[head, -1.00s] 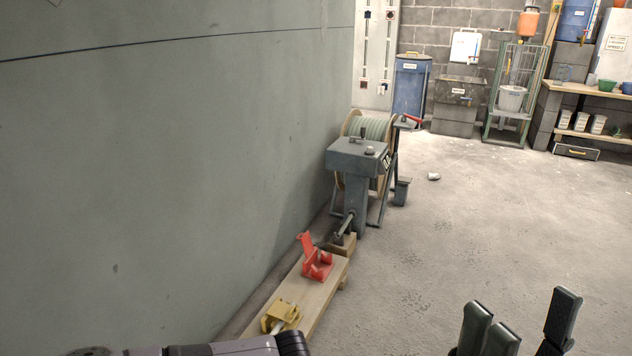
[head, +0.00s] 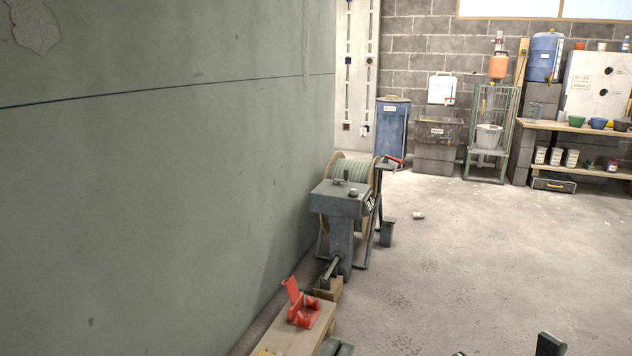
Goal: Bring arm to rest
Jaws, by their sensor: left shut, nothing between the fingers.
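My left gripper (head: 336,347) shows only as dark green fingertips at the bottom edge, just right of the near wooden plank. The fingertips are together with nothing seen between them. The rest of my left arm is below the picture. Of my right gripper (head: 505,350), only dark fingertips show at the bottom edge, right of centre. They stand well apart, and I see nothing between them.
A plank (head: 312,338) with a red bracket (head: 303,308) lies along the grey wall (head: 160,200). Beyond it stands a dark machine (head: 340,202) with a cable reel (head: 352,172). The concrete floor (head: 470,260) to the right is mostly open, with a small pale lump (head: 418,216).

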